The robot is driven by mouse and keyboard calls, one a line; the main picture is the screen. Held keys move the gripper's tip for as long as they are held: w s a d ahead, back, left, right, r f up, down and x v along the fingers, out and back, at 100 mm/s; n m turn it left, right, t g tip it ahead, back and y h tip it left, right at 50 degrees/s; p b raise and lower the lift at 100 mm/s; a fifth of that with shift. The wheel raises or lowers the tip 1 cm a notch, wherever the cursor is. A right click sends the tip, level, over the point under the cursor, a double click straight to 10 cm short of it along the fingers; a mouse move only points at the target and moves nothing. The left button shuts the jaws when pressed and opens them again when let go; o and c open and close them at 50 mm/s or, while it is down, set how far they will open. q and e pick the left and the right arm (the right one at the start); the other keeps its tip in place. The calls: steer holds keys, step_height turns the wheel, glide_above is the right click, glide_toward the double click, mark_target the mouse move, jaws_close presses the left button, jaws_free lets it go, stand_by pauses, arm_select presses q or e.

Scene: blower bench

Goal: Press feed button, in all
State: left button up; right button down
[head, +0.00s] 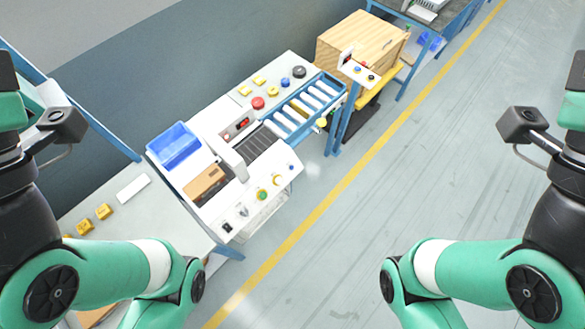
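A white machine (235,150) stands on the bench in the middle of the head view. A small white box by the wooden crate has a blue button (357,69) and another dark one (371,77). I cannot read which is the feed button. My arms show at both sides, clear of the machine; neither gripper's fingers are visible.
A blue bin (174,146) sits at the machine's left. A roller conveyor (308,107) runs on its right, toward a wooden crate (360,45). Yellow blocks (103,211) lie on the left table. The grey floor (420,170) at right is clear, with a yellow line.

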arm_select(q)
jaws_close()
stand_by(1.3)
